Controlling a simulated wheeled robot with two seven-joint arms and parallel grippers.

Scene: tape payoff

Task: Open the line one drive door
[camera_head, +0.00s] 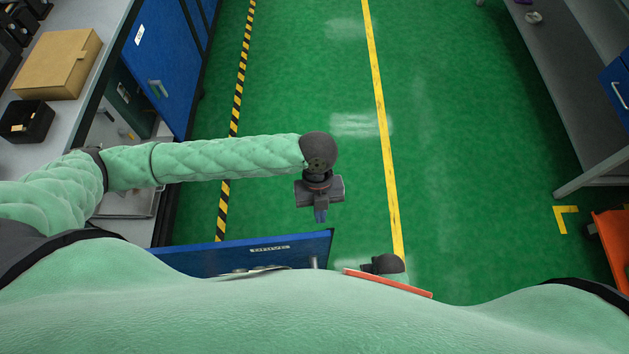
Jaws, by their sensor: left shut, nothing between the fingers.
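A blue door panel (215,256) with a white label (270,248) stands out from the left cabinet row into the aisle, so it appears swung open. The label appears upside down and seems to read DRIVE. A grey post-like part shows near its free end. My body hides its lower part. My left gripper (320,214) is shut and empty, beyond the door's free end and apart from it in the picture. A dark wrist part (386,264), apparently of my right arm, shows past my body; its fingers cannot be made out.
Another blue cabinet door (165,60) with a handle is at upper left, beside an open dark bay. A worktop (85,95) carries a cardboard box (60,63) and a black bin (27,121). A grey bench (570,90) stands right.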

